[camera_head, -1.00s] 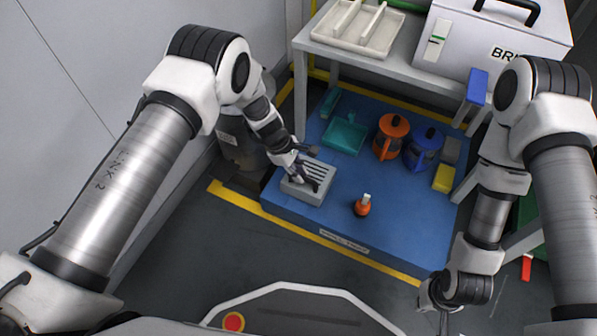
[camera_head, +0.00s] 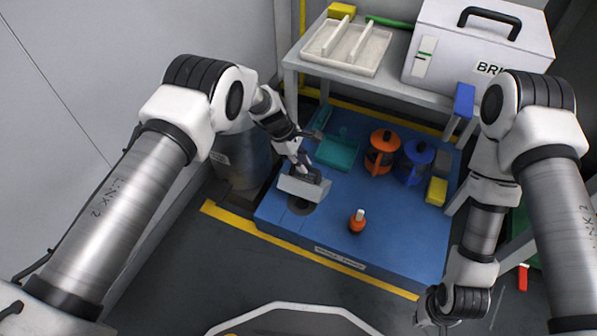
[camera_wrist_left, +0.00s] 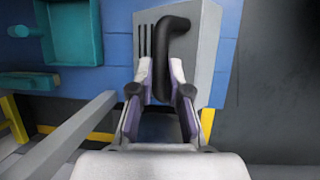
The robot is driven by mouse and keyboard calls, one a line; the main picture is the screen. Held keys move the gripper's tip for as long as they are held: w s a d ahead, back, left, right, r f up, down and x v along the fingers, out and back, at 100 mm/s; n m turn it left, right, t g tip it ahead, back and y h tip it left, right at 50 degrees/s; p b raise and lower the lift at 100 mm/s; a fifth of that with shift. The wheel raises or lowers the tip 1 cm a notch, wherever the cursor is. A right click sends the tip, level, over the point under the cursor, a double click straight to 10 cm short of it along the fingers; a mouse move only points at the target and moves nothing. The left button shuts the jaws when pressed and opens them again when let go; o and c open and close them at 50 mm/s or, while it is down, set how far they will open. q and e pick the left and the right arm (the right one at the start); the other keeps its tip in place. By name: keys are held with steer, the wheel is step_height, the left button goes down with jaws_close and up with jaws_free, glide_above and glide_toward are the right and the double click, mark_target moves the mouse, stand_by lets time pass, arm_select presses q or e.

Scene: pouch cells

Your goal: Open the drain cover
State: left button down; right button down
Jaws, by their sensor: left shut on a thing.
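The drain cover (camera_head: 302,189) is a grey slotted plate with a black handle, tilted up on the blue platform. A dark round drain opening (camera_head: 299,207) shows at its near side. My left gripper (camera_head: 306,170) is shut on the cover's handle. In the left wrist view, the fingers of the left gripper (camera_wrist_left: 162,82) close around the black handle (camera_wrist_left: 171,40), with the slotted cover (camera_wrist_left: 203,55) behind it. My right gripper (camera_head: 438,308) hangs low at the right, away from the cover; its fingers are too unclear to judge.
The blue platform (camera_head: 385,235) carries a small orange bottle (camera_head: 357,222), orange (camera_head: 381,153) and blue (camera_head: 414,164) pots, a yellow block (camera_head: 436,191) and a teal tray (camera_head: 337,152). A grey table (camera_head: 400,88) stands behind, holding a divided tray and a white case.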

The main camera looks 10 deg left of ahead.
arm_select(q)
steer(key=shift+w+d+f, duration=0.1)
steer(key=shift+w+d, duration=0.05)
steer(key=shift+w, duration=0.25)
steer(key=c, duration=1.1)
jaws_free()
steer(key=shift+f, duration=0.1)
steer(key=shift+c, duration=0.2)
steer(key=v, duration=1.2)
